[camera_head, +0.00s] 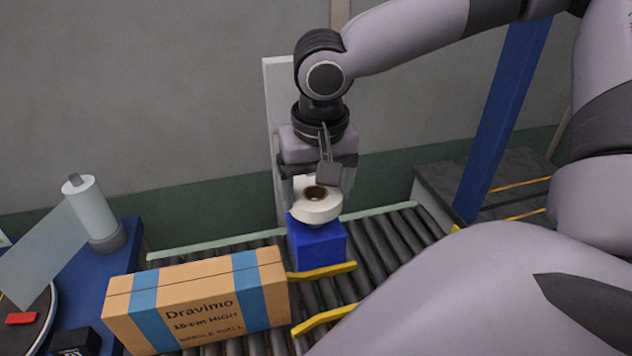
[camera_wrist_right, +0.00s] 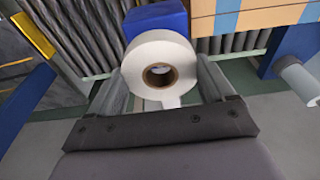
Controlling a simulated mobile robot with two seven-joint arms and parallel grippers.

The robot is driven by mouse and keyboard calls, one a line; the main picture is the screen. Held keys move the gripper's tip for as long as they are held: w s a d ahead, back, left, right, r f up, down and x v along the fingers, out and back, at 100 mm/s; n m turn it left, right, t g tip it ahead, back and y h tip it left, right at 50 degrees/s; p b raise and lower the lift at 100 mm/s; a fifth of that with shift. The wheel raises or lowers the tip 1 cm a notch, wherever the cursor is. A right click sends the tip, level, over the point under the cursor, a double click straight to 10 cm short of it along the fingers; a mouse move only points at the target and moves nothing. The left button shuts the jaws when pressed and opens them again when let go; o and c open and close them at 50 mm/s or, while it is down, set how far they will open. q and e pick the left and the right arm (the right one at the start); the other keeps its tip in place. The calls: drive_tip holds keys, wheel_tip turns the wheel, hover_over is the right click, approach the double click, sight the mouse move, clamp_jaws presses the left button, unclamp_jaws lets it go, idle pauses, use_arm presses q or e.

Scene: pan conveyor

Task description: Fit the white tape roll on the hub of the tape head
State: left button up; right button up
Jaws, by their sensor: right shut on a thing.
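The white tape roll (camera_head: 316,208), with a brown core, is between the fingers of my right gripper (camera_head: 317,196), which is shut on it. In the right wrist view the roll (camera_wrist_right: 155,52) shows its face and open core, with a finger on either side. A blue block (camera_head: 318,244) is just below the roll in the head view; I cannot tell whether they touch. No hub shows clearly, and I cannot tell whether the blue block is part of the tape head. My left gripper is not in view.
A cardboard box (camera_head: 200,300) with blue bands lies on the roller conveyor (camera_head: 385,240), left of the blue block. Yellow bars (camera_head: 322,272) cross the rollers. A white film roll (camera_head: 92,205) stands at the left. A blue post (camera_head: 500,120) rises at the right.

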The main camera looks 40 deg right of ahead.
sight(316, 205)
drive_tip(key=shift+f+b, duration=1.25)
drive_tip(key=shift+f, duration=0.7)
drive_tip(key=o, duration=0.9)
drive_tip(key=shift+o, duration=0.2)
drive_tip(key=shift+r, duration=0.15)
wheel_tip(316, 205, up, 7)
drive_tip(key=s, duration=0.1)
drive_tip(key=shift+a+p, duration=0.3)
drive_tip(key=shift+p, duration=0.15)
